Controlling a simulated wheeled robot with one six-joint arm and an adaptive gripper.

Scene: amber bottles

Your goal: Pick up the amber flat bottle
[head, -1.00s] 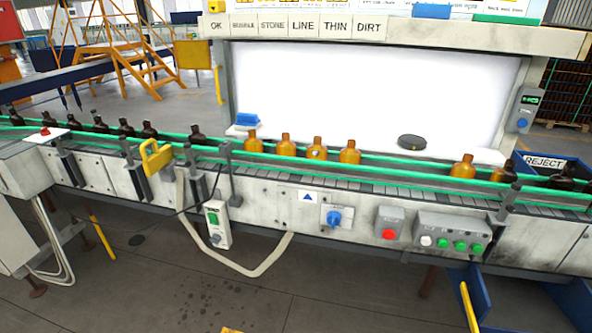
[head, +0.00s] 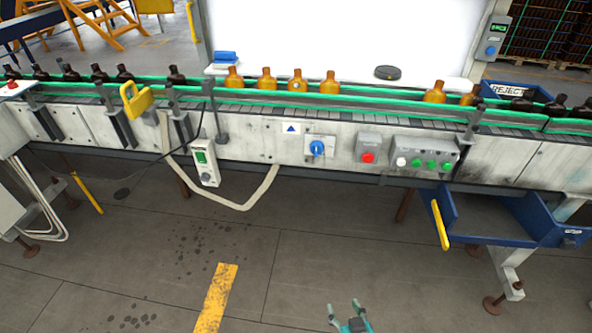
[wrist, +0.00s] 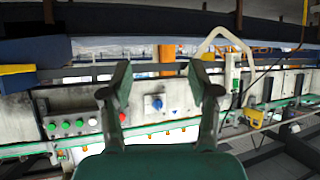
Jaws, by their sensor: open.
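Several amber bottles stand upright on the conveyor (head: 370,107) in front of the lit white panel. Four-bottle spacing aside, the left group includes one at its left end (head: 233,79), one with a pale spot (head: 297,84) and one at its right end (head: 329,85). Another amber bottle (head: 434,93) stands farther right. I cannot tell which one is the flat bottle. My gripper (head: 345,309) is open and empty, low in the head view, well short of the conveyor. Its spread fingers also show in the wrist view (wrist: 160,78), where the conveyor front appears upside down.
A green guide rail (head: 380,100) runs along the conveyor's near side. A yellow clamp (head: 136,101) and control boxes (head: 423,150) stick out from its front. Darker bottles stand at both ends. A blue reject bin (head: 490,222) juts out at right. The floor before the conveyor is clear.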

